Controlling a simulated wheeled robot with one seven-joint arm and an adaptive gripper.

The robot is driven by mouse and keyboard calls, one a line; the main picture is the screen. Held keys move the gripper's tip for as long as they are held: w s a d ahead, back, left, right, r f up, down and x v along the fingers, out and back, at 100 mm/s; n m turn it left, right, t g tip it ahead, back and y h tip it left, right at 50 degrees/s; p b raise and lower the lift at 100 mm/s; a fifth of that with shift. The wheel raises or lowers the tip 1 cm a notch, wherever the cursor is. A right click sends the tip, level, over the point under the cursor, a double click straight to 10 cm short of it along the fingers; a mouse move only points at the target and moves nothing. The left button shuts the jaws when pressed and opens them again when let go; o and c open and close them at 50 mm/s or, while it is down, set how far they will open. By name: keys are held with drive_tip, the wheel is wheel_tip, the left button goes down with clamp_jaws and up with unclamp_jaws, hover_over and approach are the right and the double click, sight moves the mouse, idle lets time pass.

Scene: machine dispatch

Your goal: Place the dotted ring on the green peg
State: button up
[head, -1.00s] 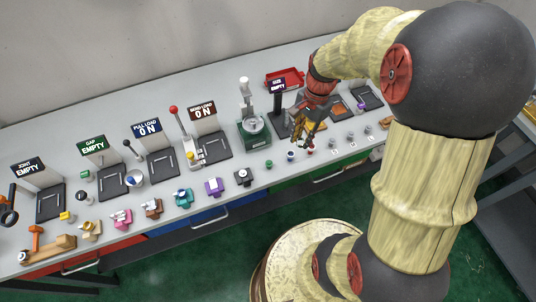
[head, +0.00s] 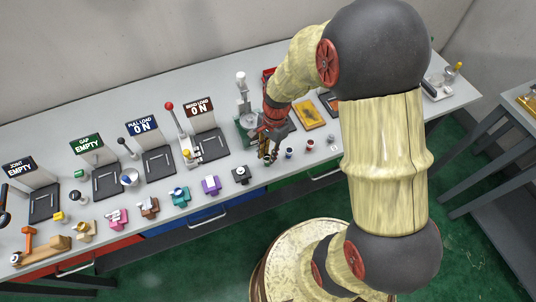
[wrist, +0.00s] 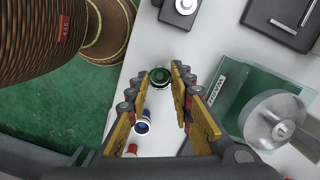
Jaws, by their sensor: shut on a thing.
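My gripper (head: 267,156) is low over the front of the bench in the head view. In the wrist view its yellow-padded fingers (wrist: 161,77) are closed on a small ring (wrist: 151,83) with a dark and pale rim. The green peg (wrist: 159,75) shows inside the ring's outline between the fingertips. I cannot tell whether the ring is around the peg or still above it. The ring's dots are too small to make out. In the head view the fingers mostly hide the ring and the peg.
A blue peg (wrist: 143,122) and a red peg (wrist: 131,150) stand in line close to the green one; they also show in the head view. A green-based press (wrist: 233,105) stands close by.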

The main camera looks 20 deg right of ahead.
drive_tip(key=shift+f, duration=0.25)
drive_tip(key=o, duration=0.5)
drive_tip(key=shift+f, duration=0.1)
drive_tip(key=o, duration=0.4)
drive_tip(key=shift+o, duration=0.6)
wheel_tip(320, 180, up, 12)
drive_tip(key=d+p, duration=0.2)
drive_tip(key=s+a+r+n+t, duration=0.1)
drive_tip(key=s+r+n+t, duration=0.2)
drive_tip(key=s+r+n, duration=0.3)
drive_tip(key=s+a+r+n+t+h, duration=0.1)
drive_tip(key=s+r+n+t, duration=0.2)
drive_tip(key=s+r+n, duration=0.4)
wheel_tip(320, 180, up, 7)
drive_tip(key=shift+s+a+f+n+h, duration=0.2)
drive_tip(key=shift+s+n+h, duration=0.1)
drive_tip(key=shift+s, duration=0.3)
